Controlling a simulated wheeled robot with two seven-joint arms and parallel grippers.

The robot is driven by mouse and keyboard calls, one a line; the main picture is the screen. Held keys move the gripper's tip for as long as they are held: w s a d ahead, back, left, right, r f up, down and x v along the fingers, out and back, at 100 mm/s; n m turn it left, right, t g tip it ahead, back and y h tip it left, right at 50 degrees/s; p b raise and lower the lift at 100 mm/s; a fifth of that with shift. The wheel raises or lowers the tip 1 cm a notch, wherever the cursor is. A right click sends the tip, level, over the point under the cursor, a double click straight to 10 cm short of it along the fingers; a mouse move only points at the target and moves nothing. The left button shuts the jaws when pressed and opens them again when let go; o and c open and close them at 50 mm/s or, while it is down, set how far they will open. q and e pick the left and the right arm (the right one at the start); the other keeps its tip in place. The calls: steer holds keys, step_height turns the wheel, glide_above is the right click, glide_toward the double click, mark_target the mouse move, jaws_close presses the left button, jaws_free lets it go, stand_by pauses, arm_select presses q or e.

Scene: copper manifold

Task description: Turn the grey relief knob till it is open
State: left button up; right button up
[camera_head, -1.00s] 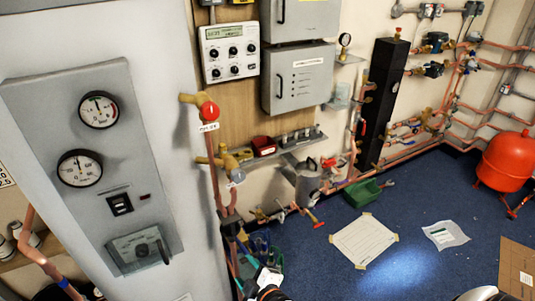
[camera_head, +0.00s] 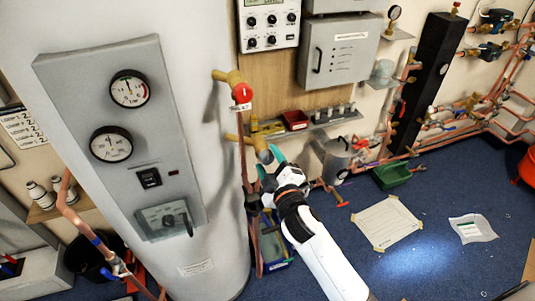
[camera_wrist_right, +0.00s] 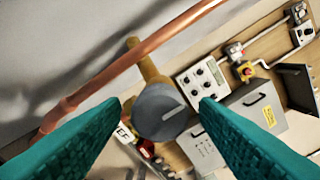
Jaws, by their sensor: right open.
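The grey relief knob (camera_wrist_right: 158,112) is a round grey cap on a brass fitting. In the wrist view it faces me, with a pale line running from near its middle toward the upper right. My right gripper (camera_wrist_right: 161,103) is open, its teal fingers on either side of the knob with gaps showing. In the head view the right gripper (camera_head: 270,162) is at the knob (camera_head: 265,156), partly covering it. I cannot tell whether either finger touches it. My left gripper is not in view.
A red knob (camera_head: 242,93) on a brass valve sits just above. A copper pipe (camera_wrist_right: 130,65) runs close by. The grey cylinder's gauge panel (camera_head: 140,130) is to the left. A shelf (camera_head: 330,120) with a red bin (camera_head: 295,120) is to the right. The blue floor has free room.

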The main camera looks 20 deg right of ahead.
steer(key=shift+w+a+r, duration=0.1)
steer(key=shift+w, duration=0.7)
steer(key=shift+c, duration=0.5)
steer(key=c, duration=0.9)
